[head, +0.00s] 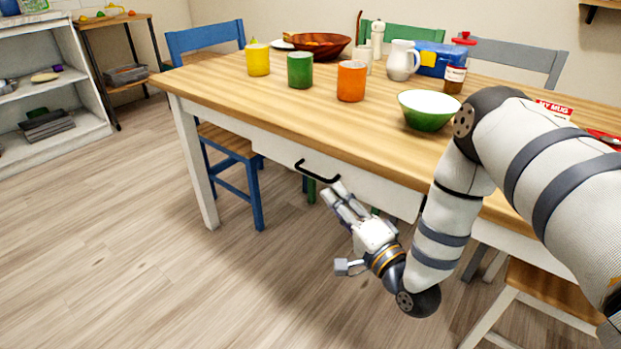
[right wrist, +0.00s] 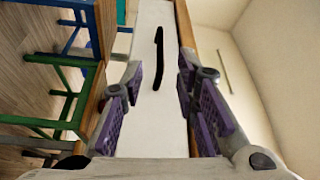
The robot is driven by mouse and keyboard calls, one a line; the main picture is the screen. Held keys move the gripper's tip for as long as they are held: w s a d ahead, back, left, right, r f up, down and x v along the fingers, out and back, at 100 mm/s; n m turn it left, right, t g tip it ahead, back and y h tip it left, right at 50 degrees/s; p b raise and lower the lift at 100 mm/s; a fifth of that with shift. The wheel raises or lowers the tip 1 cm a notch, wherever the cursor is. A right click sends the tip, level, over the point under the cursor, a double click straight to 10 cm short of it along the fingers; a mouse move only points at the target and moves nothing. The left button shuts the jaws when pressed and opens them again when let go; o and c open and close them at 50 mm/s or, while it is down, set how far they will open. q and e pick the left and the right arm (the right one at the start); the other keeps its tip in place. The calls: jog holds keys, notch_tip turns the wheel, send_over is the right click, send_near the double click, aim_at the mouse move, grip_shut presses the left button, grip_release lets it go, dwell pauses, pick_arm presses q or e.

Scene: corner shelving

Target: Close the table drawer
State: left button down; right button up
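The table drawer (head: 375,188) is a white front under the wooden table top, with a black bar handle (head: 317,171). Its right end seems to stand slightly out from the table frame, but how far is hard to tell. My right gripper (head: 338,192) is just in front of the drawer, below and right of the handle in the head view. In the right wrist view the white drawer front (right wrist: 145,120) and black handle (right wrist: 158,58) show between the spread, purple-padded fingers. The right gripper is open and empty, apparently apart from the handle. My left gripper is not in view.
The wooden table (head: 220,85) carries several cups, a green bowl (head: 428,109), a white pitcher (head: 402,60) and a brown bowl (head: 318,45). A blue chair (head: 230,145) stands at its left. White shelves (head: 50,75) are far left. The floor at front left is clear.

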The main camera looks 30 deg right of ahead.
aim_at(311, 173)
jog(key=w, duration=0.7)
jog(key=w+b, duration=0.1)
jog(key=w, duration=0.2)
jog(key=shift+w+r, duration=0.15)
jog(key=shift+r, duration=0.25)
